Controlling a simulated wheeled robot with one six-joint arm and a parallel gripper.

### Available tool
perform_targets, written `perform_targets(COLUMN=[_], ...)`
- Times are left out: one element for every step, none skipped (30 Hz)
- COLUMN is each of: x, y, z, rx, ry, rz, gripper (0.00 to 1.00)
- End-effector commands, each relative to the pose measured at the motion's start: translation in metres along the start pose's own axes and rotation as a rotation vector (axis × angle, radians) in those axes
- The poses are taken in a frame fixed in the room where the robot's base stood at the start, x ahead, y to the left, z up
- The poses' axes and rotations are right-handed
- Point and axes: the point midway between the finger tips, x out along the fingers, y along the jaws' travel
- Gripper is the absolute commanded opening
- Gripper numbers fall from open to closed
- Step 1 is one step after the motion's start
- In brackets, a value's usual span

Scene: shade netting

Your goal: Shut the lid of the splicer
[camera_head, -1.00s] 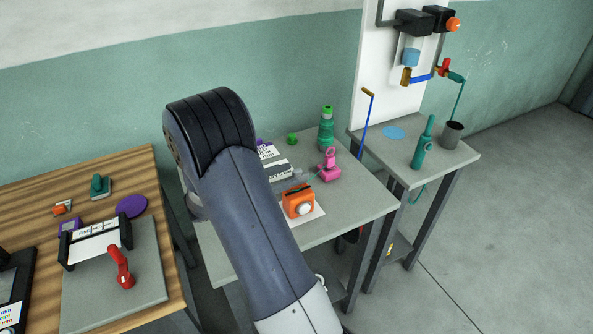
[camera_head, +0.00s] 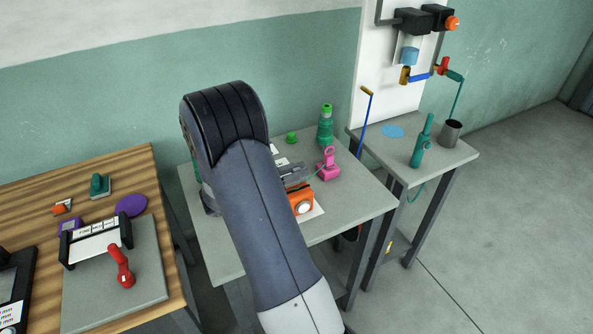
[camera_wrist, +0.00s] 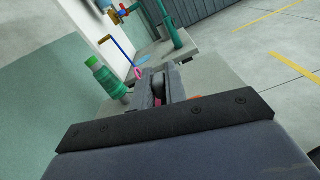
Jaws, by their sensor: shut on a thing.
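An orange device (camera_head: 303,203) with a dark top and a round white face sits on a white sheet (camera_head: 318,211) on the grey table. I cannot tell for sure whether it is the splicer; no lid shows clearly. My gripper (camera_head: 296,172) is just behind the orange device, partly hidden by my arm. In the wrist view, my gripper (camera_wrist: 157,82) is shut on a dark grey part (camera_wrist: 158,89) between its fingers; its identity is unclear. A bit of orange (camera_wrist: 195,98) shows beside the fingers there.
A pink tool (camera_head: 328,166) stands right of my gripper, a green bottle (camera_head: 325,128) behind it. A side table (camera_head: 450,162) at the right carries a teal tool (camera_head: 422,143) and a dark cup (camera_head: 451,133). A wooden table (camera_head: 135,175) stands at the left. The grey table's front is clear.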

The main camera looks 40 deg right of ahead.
Motion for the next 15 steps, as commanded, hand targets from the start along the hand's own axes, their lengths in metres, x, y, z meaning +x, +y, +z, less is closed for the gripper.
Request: perform_targets(x=[-0.0001,-0.0001,-0.0001,-0.0001,-0.0001,-0.0001,-0.0001,-0.0001,-0.0001,-0.0001,-0.0001,-0.0001,-0.0001,-0.0001,-0.0001], y=[0.0,0.0,0.0001,0.0001,0.0001,0.0001,0.0,-0.0001,-0.0003,-0.0005,-0.0008,-0.0014,-0.0019,-0.0025,-0.0035], z=[0.0001,0.0001,0.0001,0.0001,0.0001,0.0001,0.0,-0.0001,-0.0003,-0.0005,-0.0007,-0.0011,-0.0014,-0.0018,-0.0024], rx=[0.0,0.0,0.0,0.0,0.0,0.0,0.001,0.003,0.006,0.01,0.015,0.023,0.031,0.04,0.056], ry=[0.0,0.0,0.0,0.0,0.0,0.0,0.0,0.0,0.0,0.0,0.0,0.0,0.0,0.0,0.0], rz=[0.0,0.0,0.0,0.0,0.0,0.0,0.0,0.0,0.0,0.0,0.0,0.0,0.0,0.0,0.0], gripper=[0.01,0.0,0.0,0.0,0.0,0.0,0.0,0.0,0.0,0.0,0.0,0.0,0.0,0.0,0.0])
